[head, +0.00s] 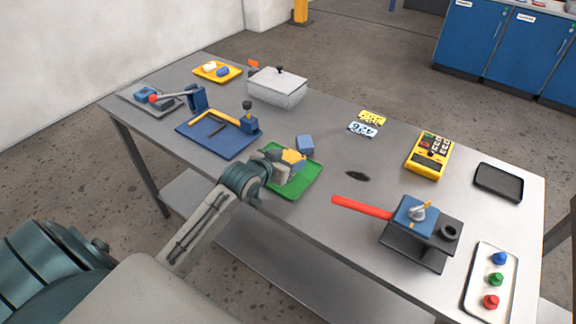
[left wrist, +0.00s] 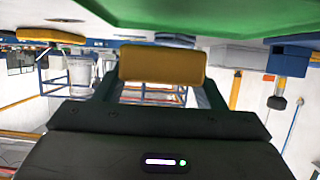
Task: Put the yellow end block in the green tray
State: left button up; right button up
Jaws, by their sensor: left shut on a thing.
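The yellow end block (head: 291,156) is between the fingers of my left gripper (head: 283,161). My left gripper is shut on it, over the green tray (head: 299,183). In the left wrist view the yellow end block (left wrist: 162,66) spans the gap between the fingers, and the green tray (left wrist: 220,14) fills the top of that upside-down picture. The block looks close to the tray, but I cannot tell whether it touches it. Part of the tray is hidden behind my gripper. My right gripper is not in view.
A blue mat (head: 222,143) with a yellow-framed tool lies to the left. A lidded grey box (head: 277,92) stands behind. A red-handled valve stand (head: 416,212) is to the right. Some bare table lies between.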

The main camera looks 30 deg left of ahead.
pick_arm(q)
jog(key=shift+w+d+f, duration=0.1)
jog(key=shift+w, duration=0.1)
jog(key=shift+f+p, duration=0.4)
jog(key=shift+f, duration=1.3)
jog(key=o, duration=1.2)
jog(key=shift+s+f, duration=0.1)
jog(key=shift+o, duration=0.2)
jog(key=b+v, duration=0.1)
jog(key=v, duration=1.1)
